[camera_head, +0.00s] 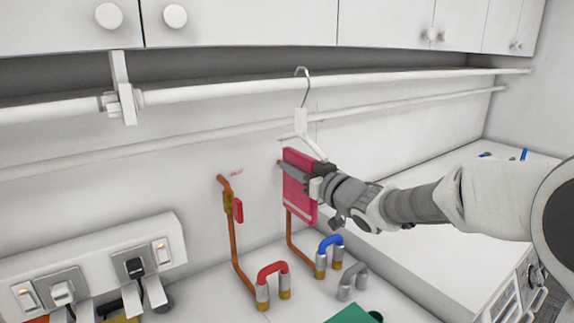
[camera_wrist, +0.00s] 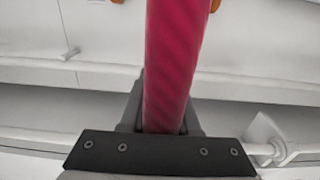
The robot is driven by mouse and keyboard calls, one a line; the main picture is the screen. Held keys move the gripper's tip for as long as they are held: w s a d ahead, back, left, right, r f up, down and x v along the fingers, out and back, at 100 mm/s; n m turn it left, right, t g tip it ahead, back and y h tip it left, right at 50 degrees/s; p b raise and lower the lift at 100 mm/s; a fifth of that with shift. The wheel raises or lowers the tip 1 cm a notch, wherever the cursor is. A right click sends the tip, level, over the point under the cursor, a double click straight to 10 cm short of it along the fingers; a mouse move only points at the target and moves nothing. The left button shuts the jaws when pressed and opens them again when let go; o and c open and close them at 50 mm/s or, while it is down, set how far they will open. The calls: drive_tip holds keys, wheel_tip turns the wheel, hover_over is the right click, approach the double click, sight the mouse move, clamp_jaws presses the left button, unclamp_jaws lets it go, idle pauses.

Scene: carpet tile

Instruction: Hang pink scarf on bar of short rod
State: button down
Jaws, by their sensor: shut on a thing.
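The pink scarf (camera_head: 299,209) hangs folded as a flat panel in front of the wall, with pale stripes near its lower edge. My gripper (camera_head: 297,173) comes in from the right and is shut on it near its upper part. In the wrist view the scarf (camera_wrist: 174,65) runs as a narrow pink band up from between the jaws (camera_wrist: 163,122). A white hanger (camera_head: 301,122) hangs by its metal hook from a white rod (camera_head: 225,90) under the cabinets. Its lower part is partly hidden behind the scarf and gripper. I cannot tell which part is the short rod.
White cabinets (camera_head: 240,22) sit above the rod, with a bracket (camera_head: 122,90) at left. A thinner pipe (camera_head: 215,133) runs below. Copper pipes, a red bent pipe (camera_head: 271,268) and a blue one (camera_head: 331,242) stand below the scarf. Wall sockets (camera_head: 90,265) are lower left.

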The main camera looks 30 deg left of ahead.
drive_tip(key=f+p+v, duration=0.2)
drive_tip(key=v, duration=4.8)
drive_tip(key=shift+f, duration=0.25)
drive_tip(key=shift+s, duration=0.15)
drive_tip(key=shift+f, duration=0.15)
